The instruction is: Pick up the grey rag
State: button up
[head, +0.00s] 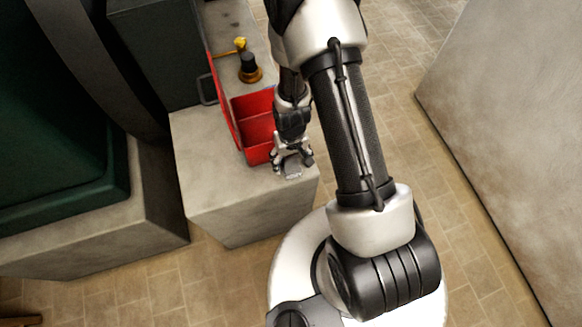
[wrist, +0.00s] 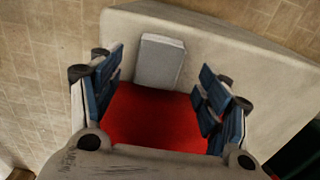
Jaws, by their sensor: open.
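The grey rag (head: 293,172) looks like a small, flat, folded block on the near end of the pale stone ledge, just outside the red bin. In the wrist view the rag (wrist: 160,60) lies ahead of the fingers, near the ledge's edge, with its whole top face showing. My gripper (head: 293,163) is open and points down close over the rag. In the wrist view the open gripper (wrist: 158,85) has nothing between its blue finger pads except the view down to the bin and rag. I cannot tell whether a finger touches the rag.
The red bin (head: 251,122) stands on the ledge (head: 205,172) right behind the rag; it also fills the space below the fingers in the wrist view (wrist: 155,120). A brass and black fitting (head: 250,70) stands farther back. A large pale block (head: 510,110) is at right, across open tiled floor.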

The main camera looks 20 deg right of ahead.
aim_at(291, 165)
jog(key=f, duration=0.1)
jog(key=f+b, duration=0.1)
jog(key=f, duration=0.1)
jog(key=f+b, duration=0.1)
jog(key=f, duration=0.1)
jog(key=shift+w, duration=0.3)
jog(key=shift+r, duration=0.1)
jog(key=c, duration=1.2)
jog(key=shift+c, duration=0.2)
jog(key=shift+r, duration=0.1)
notch_tip(291, 165, up, 20)
jog(key=p, duration=0.6)
